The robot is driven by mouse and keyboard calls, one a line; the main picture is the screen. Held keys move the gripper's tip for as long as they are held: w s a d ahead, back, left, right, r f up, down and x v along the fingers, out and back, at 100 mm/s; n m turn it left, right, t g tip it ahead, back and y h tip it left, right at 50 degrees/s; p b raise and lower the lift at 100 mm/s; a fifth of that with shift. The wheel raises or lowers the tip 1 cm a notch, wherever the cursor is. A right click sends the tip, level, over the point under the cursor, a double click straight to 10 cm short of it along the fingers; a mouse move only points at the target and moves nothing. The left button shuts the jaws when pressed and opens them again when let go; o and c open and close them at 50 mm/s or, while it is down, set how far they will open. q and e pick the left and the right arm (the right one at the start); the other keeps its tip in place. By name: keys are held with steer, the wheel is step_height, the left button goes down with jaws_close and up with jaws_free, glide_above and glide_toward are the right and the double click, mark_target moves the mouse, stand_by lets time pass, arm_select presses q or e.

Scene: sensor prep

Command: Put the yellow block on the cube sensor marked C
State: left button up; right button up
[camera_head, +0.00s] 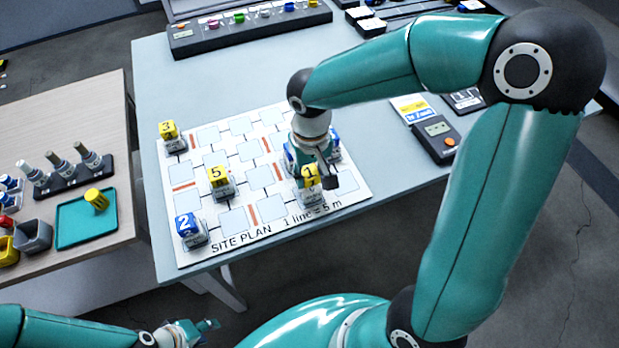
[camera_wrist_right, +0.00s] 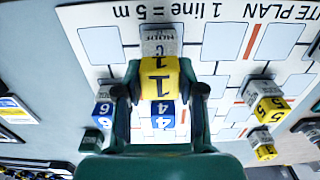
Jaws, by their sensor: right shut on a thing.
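My right gripper (camera_head: 319,180) is shut on a yellow block (camera_head: 307,177) with a 1 on it. In the right wrist view the block (camera_wrist_right: 158,80) sits between the two fingers (camera_wrist_right: 160,92). A grey cube sensor (camera_head: 312,196) is directly below the block on the site plan. Its face shows in the right wrist view (camera_wrist_right: 158,46) with upside-down lettering that seems to include a C. The block appears to be on or just above its top; I cannot tell whether they touch. My left gripper (camera_head: 202,328) is at the lower left, away from the board, its opening unclear.
The white site plan (camera_head: 245,232) holds other sensors with a yellow 5 block (camera_head: 218,175), a yellow 3 block (camera_head: 168,130), a blue 2 block (camera_head: 186,224), and blue 4 (camera_wrist_right: 164,114) and 6 (camera_wrist_right: 103,112) blocks. A teal tray (camera_head: 75,230) is on the left table.

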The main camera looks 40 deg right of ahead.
mark_target(310, 174)
steer(key=shift+f, duration=1.05)
steer(key=shift+f, duration=0.15)
steer(key=o, duration=1)
step_height(310, 174, up, 12)
steer(key=shift+r+p, duration=0.2)
steer(key=shift+p, duration=0.2)
